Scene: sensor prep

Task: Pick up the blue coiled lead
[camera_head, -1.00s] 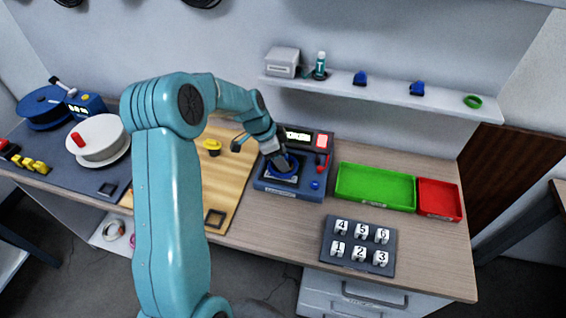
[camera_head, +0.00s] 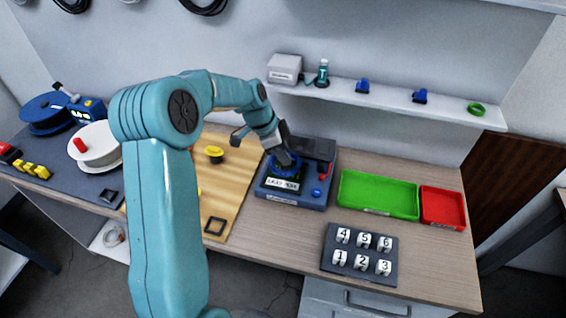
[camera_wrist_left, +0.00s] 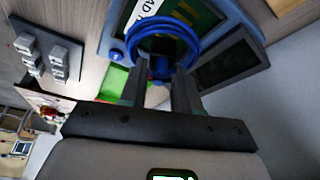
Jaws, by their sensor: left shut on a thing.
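The blue coiled lead (camera_head: 272,165) is at the blue instrument on the bench. It also shows in the left wrist view (camera_wrist_left: 163,21) as a ring of several turns. My left gripper (camera_head: 284,160) is shut on the lead, with its fingers at the near side of the coil in the wrist view. The coil appears raised slightly above the instrument (camera_head: 308,199), whose white label shows below it. The gap under the coil is hard to judge. The instrument's rear display (camera_head: 318,149) is dark. My right gripper is not in view.
A green tray (camera_head: 345,204) and a red tray (camera_head: 429,215) stand to the right. A numbered holder (camera_head: 360,254) is in front. A wall shelf (camera_head: 440,110) runs above the bench. A yellow knob-like part (camera_head: 214,153) stands on the wooden board (camera_head: 232,174).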

